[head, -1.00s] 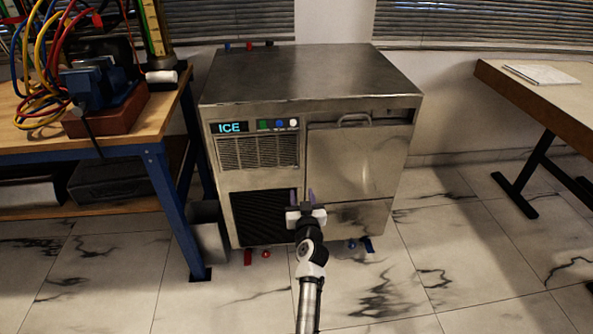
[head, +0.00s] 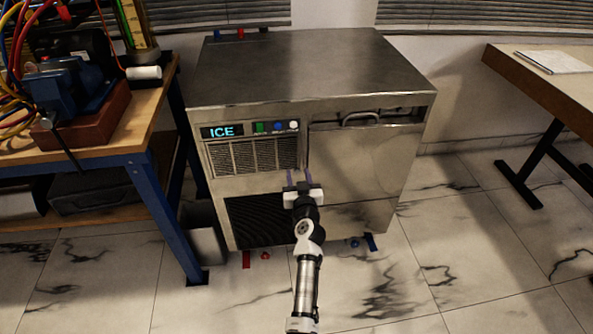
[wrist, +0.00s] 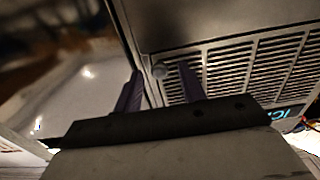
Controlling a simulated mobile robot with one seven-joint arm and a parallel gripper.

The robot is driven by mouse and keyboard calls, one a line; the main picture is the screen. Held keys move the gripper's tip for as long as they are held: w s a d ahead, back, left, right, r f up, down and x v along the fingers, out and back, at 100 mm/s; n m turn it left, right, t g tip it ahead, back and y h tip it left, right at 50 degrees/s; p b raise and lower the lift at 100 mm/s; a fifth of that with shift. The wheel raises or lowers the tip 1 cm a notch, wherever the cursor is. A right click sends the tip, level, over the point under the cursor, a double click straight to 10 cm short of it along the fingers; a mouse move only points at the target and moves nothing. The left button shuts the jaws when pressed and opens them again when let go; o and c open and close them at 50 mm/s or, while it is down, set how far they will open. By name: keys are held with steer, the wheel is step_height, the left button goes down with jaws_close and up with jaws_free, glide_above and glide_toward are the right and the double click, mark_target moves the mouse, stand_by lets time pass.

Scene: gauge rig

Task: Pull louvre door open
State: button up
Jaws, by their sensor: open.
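The louvre door (head: 252,158) is the silver slatted panel under the ICE display on the front of the metal ice machine. It looks shut in the head view. My gripper (head: 299,176) is at the panel's lower right corner in the head view.
A black panel (head: 258,220) lies below the louvre door. A steel door with a handle (head: 360,118) is to its right. A blue-legged workbench (head: 165,215) with tools stands close on the left, and a table (head: 540,90) on the right. The marble floor in front is mostly clear.

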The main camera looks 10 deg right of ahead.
stand_by(0.3)
jaws_close()
steer(key=shift+s+r+p, duration=0.1)
steer(key=shift+s+p, duration=0.05)
steer(key=shift+p, duration=0.3)
